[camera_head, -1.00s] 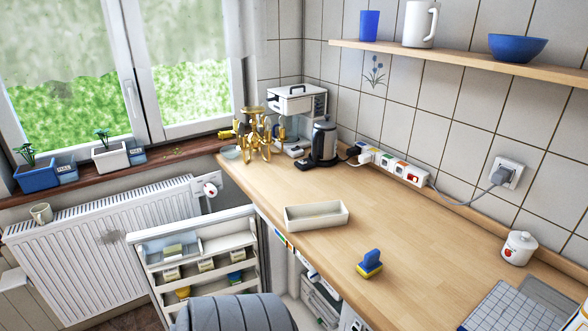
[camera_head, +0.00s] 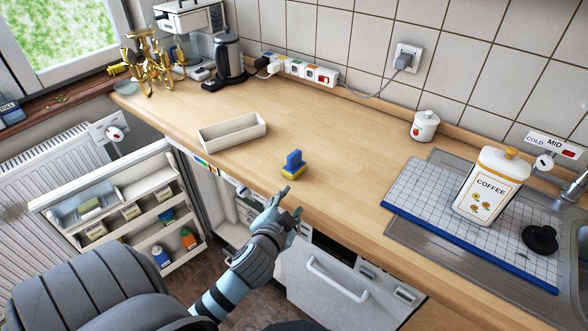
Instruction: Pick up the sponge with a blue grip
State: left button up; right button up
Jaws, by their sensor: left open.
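The sponge with a blue grip (camera_head: 293,167) stands on the wooden counter near its front edge. My left gripper (camera_head: 289,199) is open and empty at the counter's front edge, just below the sponge in the picture. It looks apart from the sponge, though the exact gap is hard to judge. My right gripper does not show.
A white open tray (camera_head: 233,138) sits left of the sponge. The open fridge door (camera_head: 112,193) stands at the lower left. A checked mat (camera_head: 440,215) and a coffee canister (camera_head: 487,188) are to the right. The counter behind the sponge is clear.

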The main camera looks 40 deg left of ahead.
pick_arm(q)
jog(key=w+d+r+m+t+h, duration=0.25)
jog(key=r+m, duration=0.25)
jog(key=r, duration=0.3)
jog(key=w+d+r+m+t+h, duration=0.2)
jog(key=w+r+m+t+h, duration=0.2)
jog(key=r+m, duration=0.25)
jog(key=w+d+r+m+t+h, duration=0.3)
jog(key=r+m+t, duration=0.1)
jog(key=r, duration=0.4)
jog(key=w+d+r+m+g+h, duration=0.1)
jog(key=d+r+m+g+h, duration=0.2)
jog(key=m+h, duration=0.5)
jog(key=m+g+y+b, duration=0.2)
jog(key=m+g+y, duration=0.85)
jog(key=g, duration=0.55)
send_near(294, 153)
jog(key=shift+n+y, duration=0.8)
jog(key=shift+y, duration=0.1)
jog(key=x, duration=0.3)
jog(key=d+x, duration=0.1)
jog(key=x, duration=0.7)
jog(key=shift+s+d, duration=0.1)
jog(key=shift+d, duration=0.15)
